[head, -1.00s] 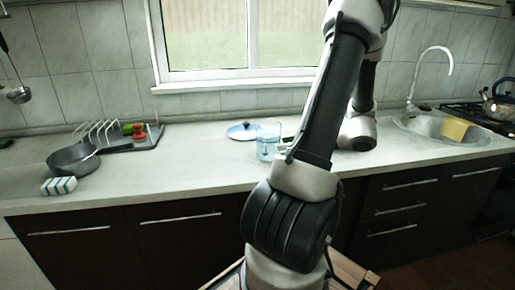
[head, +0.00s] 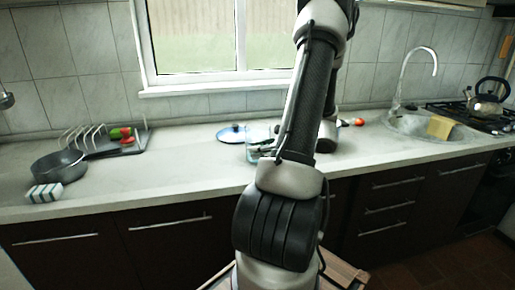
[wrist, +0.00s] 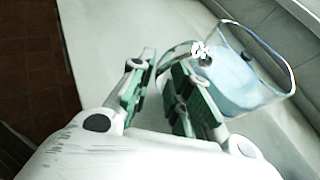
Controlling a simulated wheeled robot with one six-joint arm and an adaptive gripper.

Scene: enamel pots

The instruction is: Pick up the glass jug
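I cannot tell whether the handle is between the fingers.
A dark pan (head: 60,165), a sponge (head: 44,193) and a rack (head: 105,138) with red and green items are at left. The sink (head: 420,128) and kettle (head: 488,98) are at right. The counter left of the jug is clear.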

